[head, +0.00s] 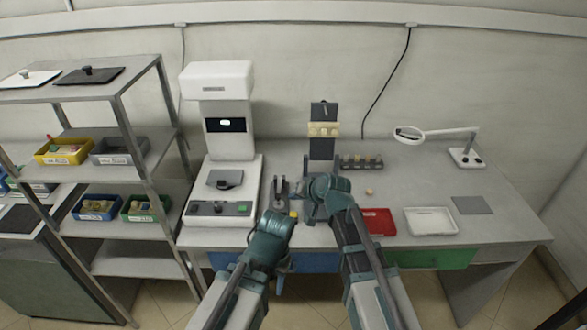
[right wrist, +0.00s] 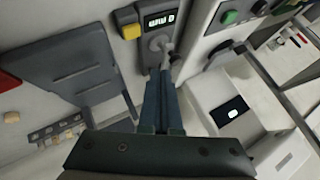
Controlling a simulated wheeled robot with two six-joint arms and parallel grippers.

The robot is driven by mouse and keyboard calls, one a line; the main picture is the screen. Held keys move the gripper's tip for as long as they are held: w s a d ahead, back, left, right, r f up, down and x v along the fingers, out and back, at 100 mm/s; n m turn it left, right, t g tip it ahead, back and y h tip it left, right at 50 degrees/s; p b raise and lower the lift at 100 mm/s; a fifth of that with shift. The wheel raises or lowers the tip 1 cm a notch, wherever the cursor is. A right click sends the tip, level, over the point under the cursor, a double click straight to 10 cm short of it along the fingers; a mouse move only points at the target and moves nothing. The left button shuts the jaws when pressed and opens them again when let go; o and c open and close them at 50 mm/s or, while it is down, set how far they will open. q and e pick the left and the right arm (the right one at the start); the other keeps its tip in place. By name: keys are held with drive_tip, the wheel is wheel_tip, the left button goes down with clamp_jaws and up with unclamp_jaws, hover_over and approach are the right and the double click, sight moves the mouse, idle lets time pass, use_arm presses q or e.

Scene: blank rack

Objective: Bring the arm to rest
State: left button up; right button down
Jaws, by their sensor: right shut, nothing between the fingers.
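My right gripper (head: 309,211) is over the bench, in front of the upright grey fixture (head: 321,149), partly hidden by its own wrist in the head view. In the right wrist view its two blue-grey fingers (right wrist: 162,72) are shut together with nothing between them. Their tips appear close to a grey knob (right wrist: 160,44) on a small panel; whether they touch it I cannot tell. My left arm (head: 268,232) comes in from the left, bent at the bench's front edge. Its fingers are not clear in the head view.
A yellow button (right wrist: 131,31) sits beside the knob. A white machine (head: 218,195) stands left of the arms. A red tray (head: 377,222), a white tray (head: 431,221) and a magnifier lamp (head: 408,134) are to the right. A shelf rack (head: 144,150) with bins stands far left.

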drive_tip(key=s+d+f+n+g+h, duration=0.1)
drive_tip(key=s+d+n+g+h, duration=0.1)
drive_tip(key=s, duration=0.6)
drive_tip(key=s+d+f+n+g+h+p, duration=0.1)
drive_tip(key=s+f+g+h, duration=0.1)
drive_tip(key=s, duration=0.7)
drive_tip(key=s+d+f+n+g+h+p, duration=0.1)
drive_tip(key=s+d+n+g+h, duration=0.1)
drive_tip(key=s, duration=0.6)
drive_tip(key=shift+s+d+f+n+g+h, duration=0.3)
drive_tip(key=shift+s+g+h, duration=0.1)
drive_tip(key=shift+g, duration=0.5)
